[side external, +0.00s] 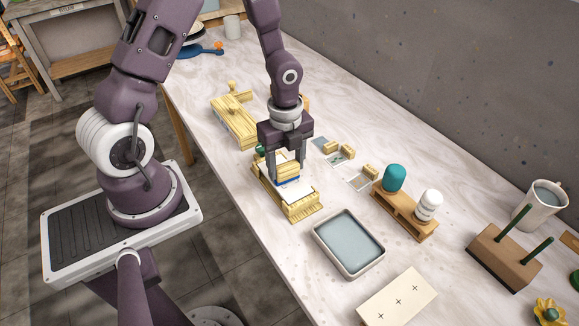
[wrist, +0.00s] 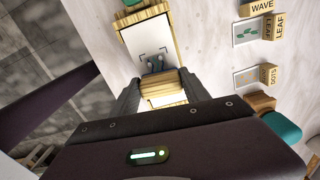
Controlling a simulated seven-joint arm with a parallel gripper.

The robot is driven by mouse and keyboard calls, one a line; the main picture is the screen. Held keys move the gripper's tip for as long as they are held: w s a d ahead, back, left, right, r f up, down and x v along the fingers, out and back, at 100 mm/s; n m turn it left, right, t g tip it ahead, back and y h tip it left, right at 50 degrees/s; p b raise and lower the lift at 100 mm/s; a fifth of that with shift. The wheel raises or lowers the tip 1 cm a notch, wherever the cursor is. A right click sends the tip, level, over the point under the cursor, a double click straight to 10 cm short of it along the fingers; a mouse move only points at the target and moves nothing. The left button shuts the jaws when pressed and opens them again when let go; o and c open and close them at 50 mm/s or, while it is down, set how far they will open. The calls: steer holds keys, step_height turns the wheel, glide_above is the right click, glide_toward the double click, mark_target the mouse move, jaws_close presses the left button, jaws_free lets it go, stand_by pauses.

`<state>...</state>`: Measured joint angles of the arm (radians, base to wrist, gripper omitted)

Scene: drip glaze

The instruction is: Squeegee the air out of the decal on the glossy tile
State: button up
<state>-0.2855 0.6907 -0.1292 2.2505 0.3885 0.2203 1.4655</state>
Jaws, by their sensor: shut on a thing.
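My gripper (side external: 287,165) is shut on the squeegee (side external: 288,172), a pale wooden block with a blue lower edge. In the wrist view the squeegee (wrist: 163,88) sits between both fingers. It is over the glossy white tile (side external: 298,194), which lies in a wooden holder (side external: 302,209). I cannot tell whether the blue edge touches the tile. In the wrist view the tile (wrist: 137,39) carries dark corner marks. A decal (wrist: 154,64) with grey-green shapes shows just beyond the squeegee, which hides part of it.
A shallow water tray (side external: 348,243) stands in front of the holder. Cards with wooden labels (side external: 369,172) lie behind it. A wooden stand (side external: 405,215) with teal and white knobs, a pegged block (side external: 503,258) and a mug (side external: 541,205) are to the right. A marked board (side external: 397,300) lies nearest.

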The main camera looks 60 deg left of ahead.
steer(key=shift+a, duration=0.7)
steer(key=shift+a, duration=1.35)
steer(key=shift+d, duration=1.55)
steer(key=shift+d, duration=1.4)
